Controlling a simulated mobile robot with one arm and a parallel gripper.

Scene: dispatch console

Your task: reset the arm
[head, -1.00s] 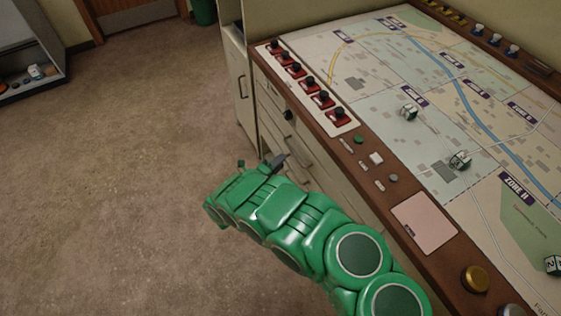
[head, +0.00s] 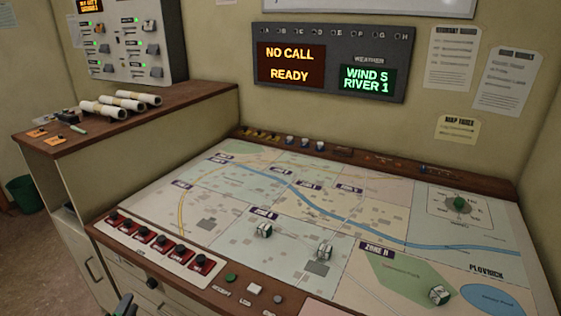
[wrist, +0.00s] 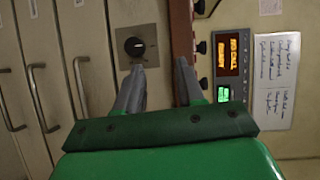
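My green arm shows only as a small tip (head: 125,305) at the bottom left of the head view, in front of the console's drawers. In the wrist view my gripper (wrist: 163,75) has its two grey fingers apart, with nothing between them. Beyond the left finger is a dark knob (wrist: 134,46) on a square plate on the cabinet front. The wrist view is turned sideways, so the drawer handles (wrist: 36,95) run up and down at the left.
The console's map table (head: 340,215) carries several small white-and-green blocks, including one (head: 264,230) near the middle. Red switches (head: 160,242) line its left edge. The wall display (head: 330,65) reads "NO CALL READY". A side cabinet (head: 120,110) holds rolled papers. A green bin (head: 25,193) stands far left.

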